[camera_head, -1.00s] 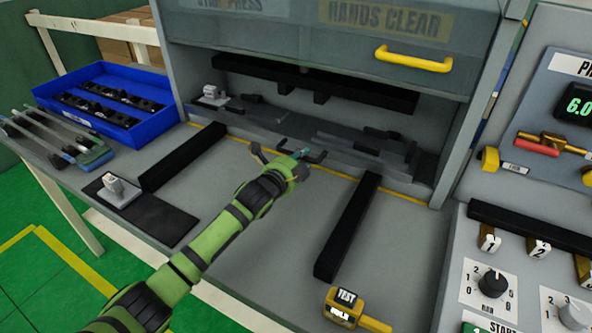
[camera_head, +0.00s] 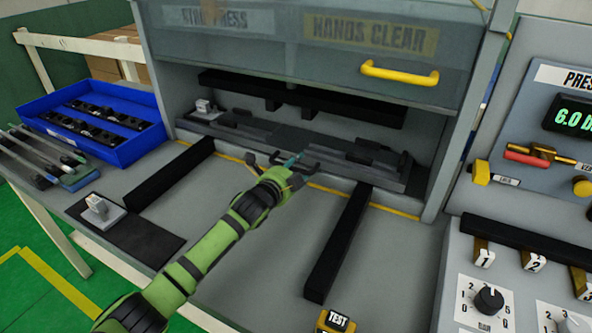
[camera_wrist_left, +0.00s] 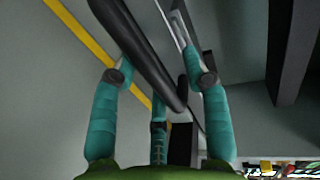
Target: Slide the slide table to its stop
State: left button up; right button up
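The dark grey slide table (camera_head: 300,138) lies inside the press opening, just behind the yellow floor line, with dark fixtures on top. A white clip (camera_head: 203,107) sits at its left end. A black bar handle (camera_head: 307,167) is at its front middle; it also crosses the left wrist view (camera_wrist_left: 145,60) diagonally. My left gripper (camera_head: 286,167) is at this handle. In the left wrist view its teal fingers (camera_wrist_left: 160,95) stand apart, with the bar passing between them; contact cannot be made out. My right gripper is not in view.
Two black rails (camera_head: 335,245) (camera_head: 172,172) flank the work surface. A blue tray (camera_head: 95,150) of dark parts and a clip on a black mat (camera_head: 130,240) are at left. A control panel (camera_head: 535,130) stands at right. A raised guard with a yellow handle (camera_head: 400,76) hangs above.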

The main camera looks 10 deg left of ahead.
pick_arm(q)
jog(key=shift+s+a, duration=0.1)
jog(key=shift+s, duration=0.1)
jog(key=shift+s+a, duration=0.25)
jog(key=shift+s, duration=0.25)
jog(key=v, duration=1)
jog(key=shift+s+r, duration=0.2)
jog(key=shift+s, duration=0.1)
